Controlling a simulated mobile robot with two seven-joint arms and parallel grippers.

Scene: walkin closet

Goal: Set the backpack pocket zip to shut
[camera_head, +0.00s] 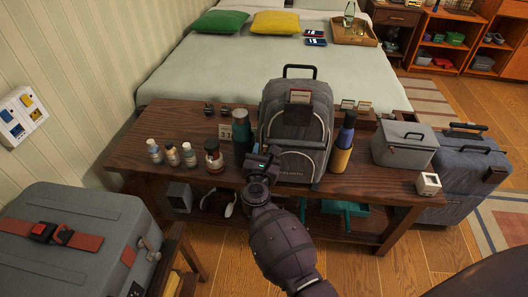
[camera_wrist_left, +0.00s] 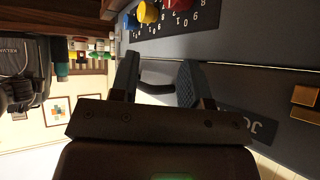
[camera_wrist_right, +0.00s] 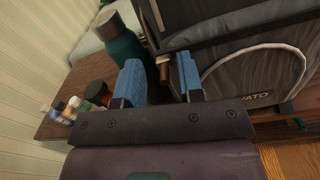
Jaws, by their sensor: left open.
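The dark grey backpack (camera_head: 300,100) stands upright on the wooden bench, its front pocket facing me. A pale curved line edges the pocket, which also shows in the right wrist view (camera_wrist_right: 262,80). My right gripper (camera_head: 264,160) is at the pocket's left side. In the right wrist view its blue-padded fingers (camera_wrist_right: 160,75) are apart, with a small brown zip pull (camera_wrist_right: 163,70) showing between or just beyond them. I cannot tell whether they touch it. The pocket's opening is hard to make out. My left gripper (camera_wrist_left: 156,80) is open, outside the head view, facing a grey surface.
A dark green bottle (camera_head: 241,137) stands left of the backpack, close to my right gripper. A blue and yellow bottle (camera_head: 343,145) stands on its right. Several small bottles, a grey box (camera_head: 403,145) and a white cube (camera_head: 428,184) share the bench (camera_head: 125,155). A grey case (camera_head: 85,215) is at left.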

